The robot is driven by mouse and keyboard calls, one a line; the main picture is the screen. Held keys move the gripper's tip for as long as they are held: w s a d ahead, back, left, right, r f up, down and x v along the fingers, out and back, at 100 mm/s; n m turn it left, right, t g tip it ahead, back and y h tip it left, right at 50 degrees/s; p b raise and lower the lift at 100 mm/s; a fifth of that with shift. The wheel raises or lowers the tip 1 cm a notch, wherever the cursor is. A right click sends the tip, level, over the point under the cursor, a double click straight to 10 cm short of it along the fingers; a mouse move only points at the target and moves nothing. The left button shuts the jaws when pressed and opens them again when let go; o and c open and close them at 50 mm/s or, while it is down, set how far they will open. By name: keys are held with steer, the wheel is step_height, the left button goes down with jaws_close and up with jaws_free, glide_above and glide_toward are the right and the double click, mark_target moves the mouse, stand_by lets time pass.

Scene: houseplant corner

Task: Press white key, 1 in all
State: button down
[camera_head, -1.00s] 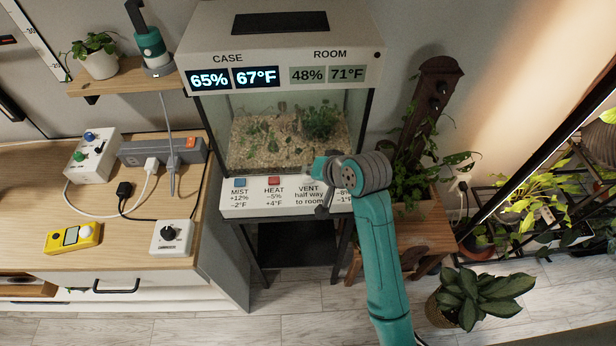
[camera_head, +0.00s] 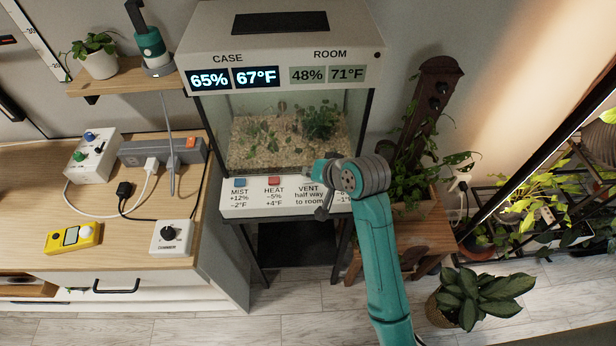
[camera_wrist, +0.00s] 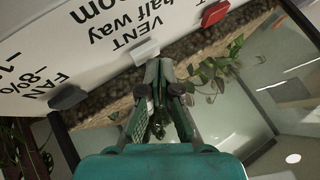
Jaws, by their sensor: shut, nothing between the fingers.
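The white key (camera_wrist: 146,50) shows in the wrist view on the white control panel (camera_wrist: 95,45), beside the printed VENT label. My gripper (camera_wrist: 160,66) is shut and empty, its fingertips right at the near edge of this key. I cannot tell whether they touch it. In the head view my arm covers the right part of the panel (camera_head: 228,208), and the white key is not clear there. The case displays (camera_head: 230,79) read 65% and 67°F.
The red HEAT key (camera_head: 274,180) and blue MIST key (camera_head: 239,182) sit to the left on the panel. A dark FAN key (camera_wrist: 68,97) is on the white key's other side. The glass case (camera_head: 290,130) rises behind; a potted vine (camera_head: 412,185) stands right.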

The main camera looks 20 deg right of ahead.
steer(key=shift+f, duration=0.4)
stand_by(0.6)
steer(key=shift+r, duration=0.85)
steer(key=shift+r, duration=2.5)
stand_by(0.5)
